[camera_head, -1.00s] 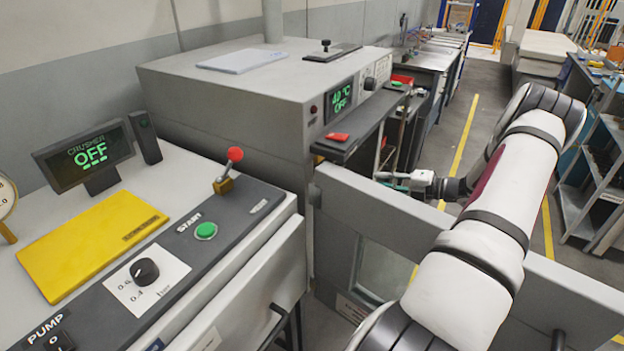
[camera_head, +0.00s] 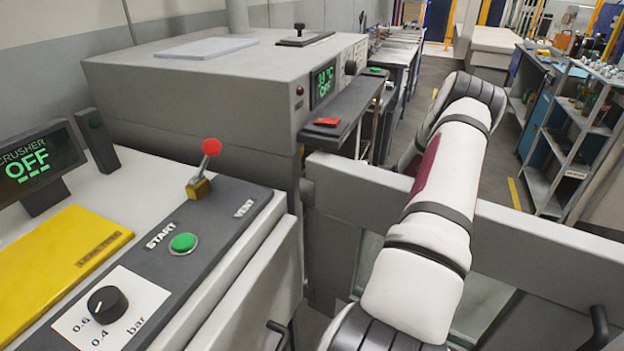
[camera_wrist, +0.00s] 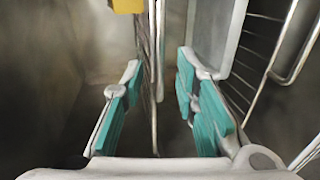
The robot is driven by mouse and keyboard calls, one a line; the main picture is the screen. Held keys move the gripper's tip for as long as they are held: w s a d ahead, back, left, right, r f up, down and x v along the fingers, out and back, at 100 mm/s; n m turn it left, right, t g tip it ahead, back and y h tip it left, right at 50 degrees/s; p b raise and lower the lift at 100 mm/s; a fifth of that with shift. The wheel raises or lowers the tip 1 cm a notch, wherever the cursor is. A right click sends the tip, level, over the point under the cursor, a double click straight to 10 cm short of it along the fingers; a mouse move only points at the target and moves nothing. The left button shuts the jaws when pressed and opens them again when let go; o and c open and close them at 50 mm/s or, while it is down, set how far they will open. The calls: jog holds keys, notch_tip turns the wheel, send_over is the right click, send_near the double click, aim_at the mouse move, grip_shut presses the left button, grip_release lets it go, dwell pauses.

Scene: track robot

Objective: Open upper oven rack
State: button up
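The oven (camera_head: 215,95) is a grey box with a green OFF display, left of centre in the head view. Its door (camera_head: 350,195) stands open, with a window in it. My gripper (camera_wrist: 158,75) is open in the wrist view, its two teal-padded fingers apart. Thin metal bars (camera_wrist: 154,70) run between the fingers and do not look clamped. Rack wires (camera_wrist: 262,70) show at the right of the wrist view. I cannot tell which rack these belong to. In the head view my gripper is hidden behind my arm and the door.
A dark ledge (camera_head: 350,112) with a red piece (camera_head: 326,122) sticks out below the oven display. A bench with a yellow plate (camera_head: 55,250) and red-knobbed lever (camera_head: 207,165) is at the left. A yellow piece (camera_wrist: 128,5) shows at the wrist view's top. Shelving (camera_head: 572,130) stands right.

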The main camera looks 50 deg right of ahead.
jog(key=shift+b+x, duration=0.35)
jog(key=shift+x, duration=0.9)
jog(key=shift+c, duration=0.6)
grip_shut()
jog(key=shift+s, duration=0.1)
